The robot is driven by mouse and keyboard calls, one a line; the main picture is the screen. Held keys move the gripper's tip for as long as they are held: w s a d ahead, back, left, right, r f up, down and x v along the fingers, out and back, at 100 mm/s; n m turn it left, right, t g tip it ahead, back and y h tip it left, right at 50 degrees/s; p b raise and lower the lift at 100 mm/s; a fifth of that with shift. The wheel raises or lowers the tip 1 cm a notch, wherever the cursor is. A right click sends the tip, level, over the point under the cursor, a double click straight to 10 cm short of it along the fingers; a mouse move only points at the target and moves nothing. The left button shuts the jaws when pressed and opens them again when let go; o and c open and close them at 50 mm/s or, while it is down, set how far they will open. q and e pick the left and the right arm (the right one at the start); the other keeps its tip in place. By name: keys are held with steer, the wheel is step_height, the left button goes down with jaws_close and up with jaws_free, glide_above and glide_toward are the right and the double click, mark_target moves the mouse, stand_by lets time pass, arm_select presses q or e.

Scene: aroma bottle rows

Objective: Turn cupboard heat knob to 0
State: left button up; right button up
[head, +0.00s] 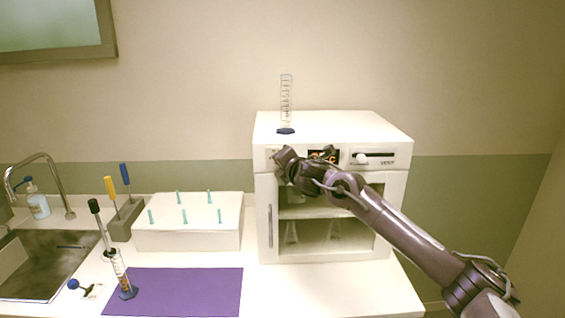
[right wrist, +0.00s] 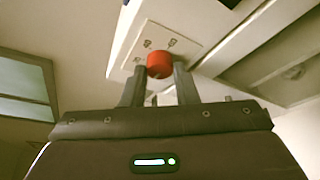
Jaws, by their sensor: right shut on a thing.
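The white cupboard (head: 333,128) stands on the counter, with a glass-fronted door and a top control strip. In the right wrist view its control panel (right wrist: 150,38) shows a red knob (right wrist: 160,65) with small markings above it. My right gripper (head: 283,157) is at the left end of the control strip in the head view, hiding the knob there. In the right wrist view my right gripper's fingers (right wrist: 159,78) are on either side of the red knob, shut on it. The knob's setting cannot be read. My left gripper is not in view.
A graduated cylinder (head: 286,105) stands on top of the cupboard. A vent slider (head: 362,158) is right of the partly hidden display (head: 322,156). A white rack (head: 188,228), a purple mat (head: 172,291) and a sink (head: 40,262) are to the left.

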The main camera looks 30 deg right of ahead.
steer(key=shift+d+r, duration=0.15)
steer(key=shift+r, duration=0.2)
steer(key=o, duration=0.6)
steer(key=shift+c, duration=0.2)
steer(key=o, duration=0.4)
steer(key=shift+w+f, duration=0.15)
steer(key=shift+f, duration=0.05)
steer(key=shift+o, duration=0.2)
steer(key=shift+f, duration=0.1)
steer(key=b+v, duration=0.3)
steer(key=v, duration=0.5)
